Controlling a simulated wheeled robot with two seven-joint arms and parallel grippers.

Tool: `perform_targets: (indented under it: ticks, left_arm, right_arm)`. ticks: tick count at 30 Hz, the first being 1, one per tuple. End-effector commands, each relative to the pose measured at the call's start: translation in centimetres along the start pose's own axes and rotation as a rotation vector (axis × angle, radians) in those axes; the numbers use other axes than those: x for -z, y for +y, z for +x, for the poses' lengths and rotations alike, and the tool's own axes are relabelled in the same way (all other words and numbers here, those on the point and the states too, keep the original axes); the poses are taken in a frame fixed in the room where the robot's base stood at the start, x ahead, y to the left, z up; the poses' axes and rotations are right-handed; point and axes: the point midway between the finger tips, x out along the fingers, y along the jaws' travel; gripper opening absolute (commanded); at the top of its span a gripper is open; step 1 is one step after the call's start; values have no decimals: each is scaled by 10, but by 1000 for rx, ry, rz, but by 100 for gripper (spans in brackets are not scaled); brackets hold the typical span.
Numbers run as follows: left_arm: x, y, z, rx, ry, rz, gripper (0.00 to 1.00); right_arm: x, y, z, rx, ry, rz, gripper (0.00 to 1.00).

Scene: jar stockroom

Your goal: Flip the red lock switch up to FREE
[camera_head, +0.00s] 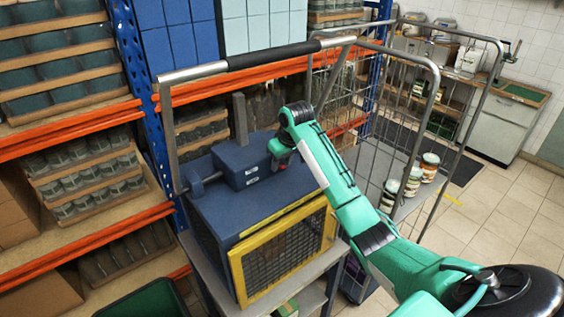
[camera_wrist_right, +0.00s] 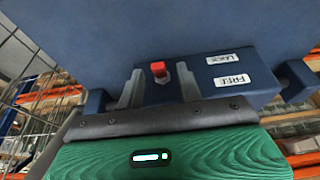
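The red lock switch (camera_wrist_right: 158,70) stands out from a blue block (camera_wrist_right: 208,88) in the right wrist view. Beside it are two white labels, LOCK (camera_wrist_right: 225,58) and FREE (camera_wrist_right: 232,80), which appear upside down. The red tip is nearer the level of LOCK. My right gripper (camera_wrist_right: 160,76) is open, with one grey finger on each side of the switch; I cannot tell whether either touches it. In the head view my right gripper (camera_head: 281,150) is at the right end of the blue block (camera_head: 243,160), hiding most of that end. My left gripper is not in view.
The block sits on a blue cage box (camera_head: 228,211) with a yellow-framed mesh door (camera_head: 283,251). A grey upright bar (camera_head: 240,117) rises behind the block. A wire trolley (camera_head: 440,110) with jars (camera_head: 411,181) stands to the right. Shelves fill the left. Floor is clear at right.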

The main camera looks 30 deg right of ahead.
Motion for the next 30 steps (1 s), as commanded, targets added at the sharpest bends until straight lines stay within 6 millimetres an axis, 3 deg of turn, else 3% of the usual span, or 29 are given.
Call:
perform_targets:
  ticks: [6, 10, 16, 21, 30]
  left_arm:
    - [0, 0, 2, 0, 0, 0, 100]
    - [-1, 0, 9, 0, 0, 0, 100]
    - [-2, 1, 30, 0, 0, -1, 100]
    - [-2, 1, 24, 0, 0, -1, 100]
    - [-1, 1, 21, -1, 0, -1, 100]
  right_arm:
    - [0, 0, -2, 0, 2, 0, 36]
    - [1, 0, -13, -1, 5, 0, 36]
    - [0, 1, -54, -2, 8, -1, 36]
    - [1, 2, -97, -7, 3, -1, 36]
    - [1, 1, -131, -4, 2, -1, 36]
